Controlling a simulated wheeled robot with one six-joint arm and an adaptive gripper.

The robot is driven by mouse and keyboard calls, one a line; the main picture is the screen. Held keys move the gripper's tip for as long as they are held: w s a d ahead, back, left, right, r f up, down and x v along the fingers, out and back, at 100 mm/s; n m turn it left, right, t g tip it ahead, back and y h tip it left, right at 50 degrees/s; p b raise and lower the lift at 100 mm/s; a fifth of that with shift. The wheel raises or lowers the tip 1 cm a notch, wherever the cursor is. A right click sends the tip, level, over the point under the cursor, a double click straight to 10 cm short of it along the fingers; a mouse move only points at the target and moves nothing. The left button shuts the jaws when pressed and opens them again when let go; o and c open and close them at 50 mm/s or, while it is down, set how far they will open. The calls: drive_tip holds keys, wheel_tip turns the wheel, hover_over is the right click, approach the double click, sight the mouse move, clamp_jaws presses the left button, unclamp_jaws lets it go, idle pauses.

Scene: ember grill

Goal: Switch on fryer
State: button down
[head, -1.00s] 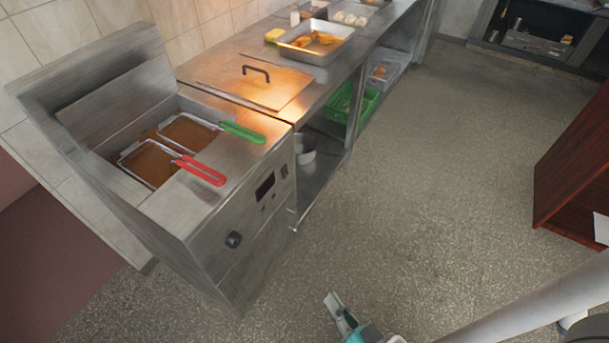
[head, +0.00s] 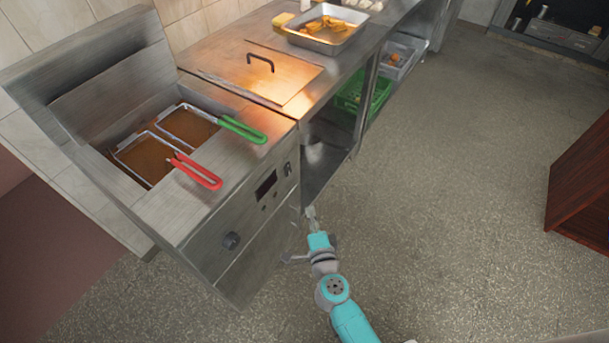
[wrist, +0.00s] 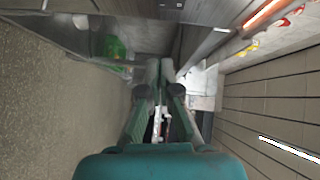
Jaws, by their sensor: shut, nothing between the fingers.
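The steel fryer (head: 165,215) stands at the left in the head view, with two baskets in brown oil. One basket has a red handle (head: 196,172) and one a green handle (head: 243,129). Its front panel carries a round black knob (head: 231,241), a dark display (head: 266,185) with small buttons below, and a dark switch (head: 287,169) near the right edge. My gripper (head: 311,211) is shut and empty. It is in front of the fryer's right side, below the switch and apart from it. The wrist view shows the closed fingers (wrist: 166,72); I cannot make out the fryer controls there.
A steel counter (head: 215,62) with a lidded section adjoins the fryer and holds a tray of food (head: 325,40). A green crate (head: 365,95) sits on the shelf below. A reddish-brown cabinet (head: 580,185) stands at the right. The floor between is clear.

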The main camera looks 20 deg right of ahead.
drive_tip(key=shift+w+d+m, duration=0.2)
drive_tip(key=shift+w+m, duration=0.1)
drive_tip(key=shift+w, duration=0.35)
approach(291, 171)
drive_tip(key=w+d, duration=0.2)
drive_tip(key=w, duration=0.3)
drive_tip(key=shift+w+a+f, duration=0.3)
drive_tip(key=shift+w+a, duration=0.2)
drive_tip(key=shift+w, duration=0.1)
drive_tip(key=shift+w+a, duration=0.1)
drive_tip(key=shift+w, duration=0.05)
drive_tip(key=shift+f, duration=0.1)
